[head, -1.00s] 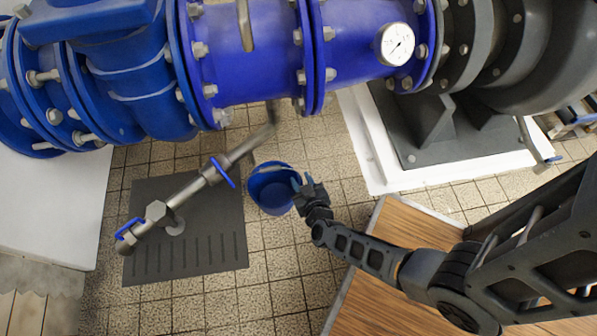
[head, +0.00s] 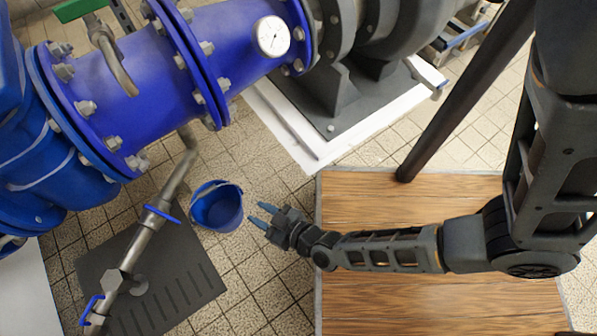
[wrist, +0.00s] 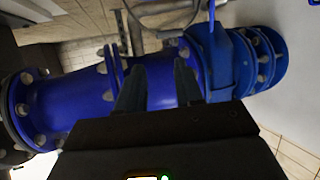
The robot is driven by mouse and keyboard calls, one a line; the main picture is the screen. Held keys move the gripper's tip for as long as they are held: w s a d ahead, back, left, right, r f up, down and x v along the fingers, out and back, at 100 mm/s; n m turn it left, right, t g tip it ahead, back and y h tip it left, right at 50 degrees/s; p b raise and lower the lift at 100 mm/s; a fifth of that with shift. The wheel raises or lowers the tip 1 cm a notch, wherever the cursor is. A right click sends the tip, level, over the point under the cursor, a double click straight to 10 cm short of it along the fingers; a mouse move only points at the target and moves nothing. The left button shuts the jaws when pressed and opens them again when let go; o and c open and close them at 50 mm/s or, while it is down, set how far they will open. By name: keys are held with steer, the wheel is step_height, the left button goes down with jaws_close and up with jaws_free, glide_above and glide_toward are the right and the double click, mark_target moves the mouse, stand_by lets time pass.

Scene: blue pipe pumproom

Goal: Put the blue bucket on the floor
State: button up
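The blue bucket (head: 216,207) is on the tiled floor (head: 262,264) in the head view, left of my gripper and close to the thin grey pipe. Its open top faces up towards the camera and it looks empty. My gripper (head: 261,215) is to the right of the bucket, with its two blue-grey fingers spread and a gap between them and the bucket. The wrist view shows the open fingers (wrist: 160,85) with nothing between them and the large blue pipe beyond. The bucket does not show in the wrist view.
A wooden table (head: 420,215) lies under my arm at the right. A dark grate (head: 155,285) and thin grey pipe (head: 150,225) are left of the bucket. Floor is clear below the bucket.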

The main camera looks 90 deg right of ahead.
steer(key=s+a+r+n+t+y, duration=0.1)
steer(key=s+a+r+n+y, duration=0.1)
steer(key=r, duration=0.9)
steer(key=s+a+r+n+y, duration=0.2)
steer(key=s+r+y, duration=0.1)
steer(key=r, duration=0.9)
steer(key=s+a+r+n+t+y, duration=0.1)
steer(key=s+r, duration=0.4)
steer(key=r, duration=0.7)
steer(key=shift+a+n+t+y, duration=0.3)
steer(key=shift+a+n+y, duration=0.1)
steer(key=shift+a+y, duration=0.25)
steer(key=shift+s+d+r, duration=0.1)
step_height(320, 180, up, 26)
steer(key=p, duration=2.6)
